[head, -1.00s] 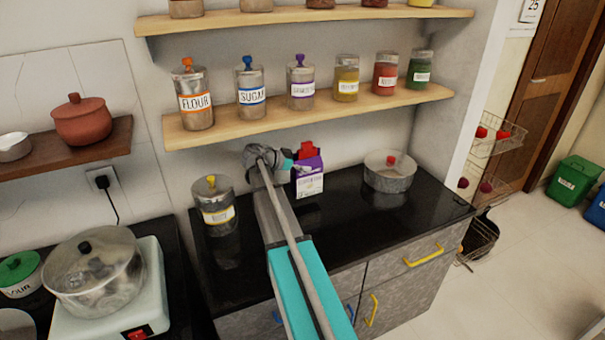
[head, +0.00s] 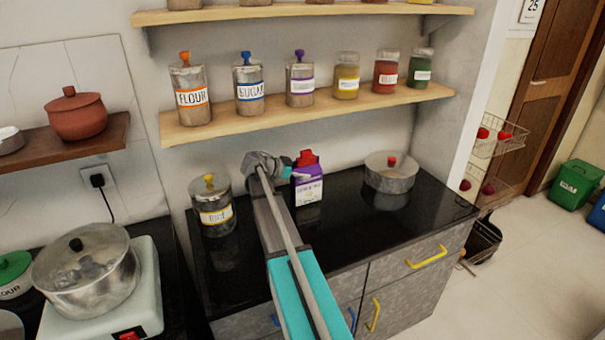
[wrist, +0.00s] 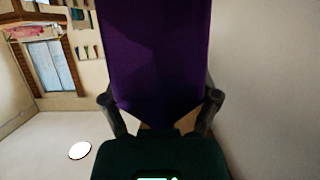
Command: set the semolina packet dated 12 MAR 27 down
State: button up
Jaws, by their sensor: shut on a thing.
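A purple and white packet (head: 308,190) with a red top stands upright in my gripper (head: 288,172), over the back of the black countertop (head: 345,235). Its date is too small to read. My gripper is shut on the packet from its left side. In the wrist view the packet's purple face (wrist: 160,50) fills the middle, between the two dark fingers of my gripper (wrist: 160,100). The packet's base is very near the countertop; I cannot tell whether it touches.
A jar with a yellow knob (head: 212,205) stands left of my gripper. A grey pot with a red knob (head: 390,175) stands to the right. A wooden shelf with labelled jars (head: 320,110) hangs above. The front of the countertop is clear right of my arm.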

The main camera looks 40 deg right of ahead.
jog(key=shift+f, duration=0.15)
jog(key=o, duration=1.2)
jog(key=shift+c, duration=0.2)
jog(key=shift+a+r, duration=0.1)
jog(key=shift+r, duration=0.15)
jog(key=p+v, duration=0.4)
jog(key=v, duration=0.7)
jog(key=shift+a+p, duration=0.3)
jog(key=shift+a, duration=0.1)
jog(key=shift+r, duration=0.15)
